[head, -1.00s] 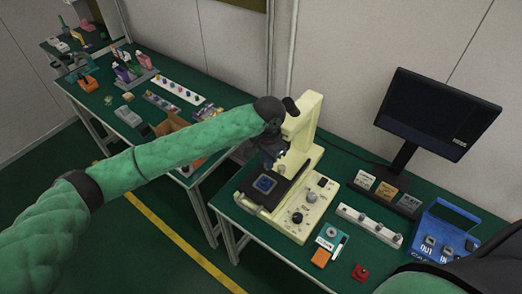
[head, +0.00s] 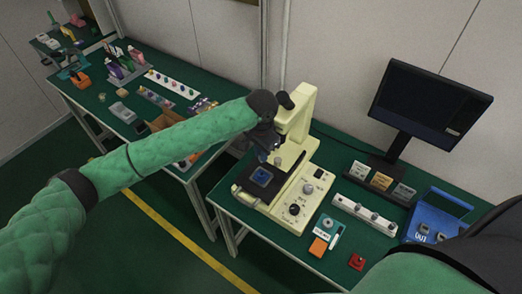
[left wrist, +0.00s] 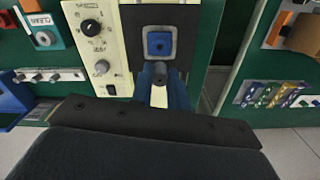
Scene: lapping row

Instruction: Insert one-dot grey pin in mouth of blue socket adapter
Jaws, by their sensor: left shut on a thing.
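The blue socket adapter (head: 262,177) sits on the dark stage of the cream microscope-like machine. In the left wrist view the adapter (left wrist: 159,43) is a blue square with a dark round mouth, in a pale square frame. My left gripper (head: 268,152) is above the adapter, beside the machine's column. In the left wrist view its blue fingers (left wrist: 160,88) are shut on a grey pin (left wrist: 160,69), which appears just below the adapter in the picture, apart from the mouth. The pin's dot cannot be made out. My right gripper is out of view.
The cream machine (head: 297,190) stands close to my left gripper. Right of it are a white rail with grey knobs (head: 363,213), a blue carrier (head: 436,220), a red block (head: 357,262) and a monitor (head: 430,103). Another green table (head: 112,88) with parts stands left.

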